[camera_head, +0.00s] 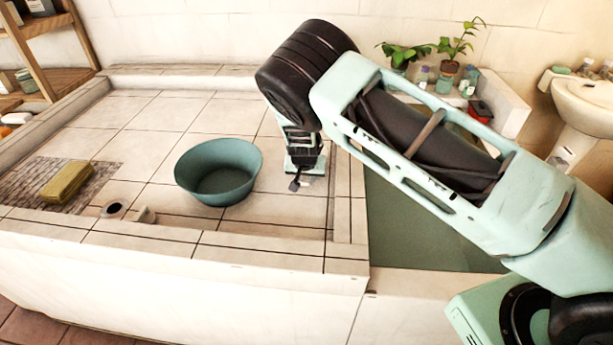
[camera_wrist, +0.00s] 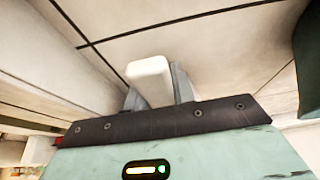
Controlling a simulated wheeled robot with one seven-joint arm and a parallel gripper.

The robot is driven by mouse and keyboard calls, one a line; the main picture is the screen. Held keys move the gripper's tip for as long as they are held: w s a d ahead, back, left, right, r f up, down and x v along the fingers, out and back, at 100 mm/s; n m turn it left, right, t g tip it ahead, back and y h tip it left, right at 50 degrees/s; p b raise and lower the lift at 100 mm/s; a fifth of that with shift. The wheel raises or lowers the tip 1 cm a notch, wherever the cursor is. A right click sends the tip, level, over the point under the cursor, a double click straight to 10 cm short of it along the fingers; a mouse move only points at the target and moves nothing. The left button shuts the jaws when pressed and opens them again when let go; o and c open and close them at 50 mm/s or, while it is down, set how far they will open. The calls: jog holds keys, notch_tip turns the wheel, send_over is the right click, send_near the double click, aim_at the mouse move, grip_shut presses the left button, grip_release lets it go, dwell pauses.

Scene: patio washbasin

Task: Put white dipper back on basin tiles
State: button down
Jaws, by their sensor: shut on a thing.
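The white dipper (camera_wrist: 150,76) shows in the wrist view as a pale, rounded block between the two grey fingers of my gripper (camera_wrist: 158,88). My gripper is shut on it, and only this part of the dipper can be made out. In the head view my gripper (camera_head: 297,182) points down low over the tiles (camera_head: 165,113), right of the teal bowl. The dipper is too small or hidden to make out clearly there. I cannot tell whether it touches the tiles.
The teal bowl (camera_head: 219,172) stands close left of my gripper. A yellow sponge (camera_head: 67,182) lies on a mat at the left, near a round drain hole (camera_head: 115,209). A raised tiled edge (camera_head: 342,205) separates the tiles from the water (camera_head: 420,225). Potted plants (camera_head: 449,68) stand behind.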

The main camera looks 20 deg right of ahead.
jog(key=shift+f, duration=0.1)
jog(key=c, duration=1.2)
grip_release()
jog(key=shift+o, duration=0.2)
jog(key=b+v, duration=0.1)
jog(key=v, duration=1.1)
jog(key=shift+b, duration=0.35)
jog(key=s+a+r+n+g+y, duration=0.1)
jog(key=s+a+r+n, duration=0.15)
jog(key=s, duration=0.45)
jog(key=s+a+r+n+g+y, duration=0.1)
jog(key=s+a+r+g+y, duration=0.2)
jog(key=s, duration=0.4)
jog(key=s+a+r+n, duration=0.1)
jog(key=s+a+r, duration=0.2)
jog(key=s+r, duration=0.3)
jog(key=s+d+r+n, duration=0.1)
jog(key=s+n, duration=0.1)
jog(key=s, duration=0.4)
jog(key=s+d+r+n+h, duration=0.1)
jog(key=s+d+r+n, duration=0.1)
jog(key=s, duration=0.4)
jog(key=s+d+r+n, duration=0.1)
jog(key=s+r+n, duration=0.1)
jog(key=s, duration=0.5)
jog(key=shift+d+n+h, duration=0.15)
jog(key=shift+n+h, duration=0.15)
jog(key=shift+n, duration=0.55)
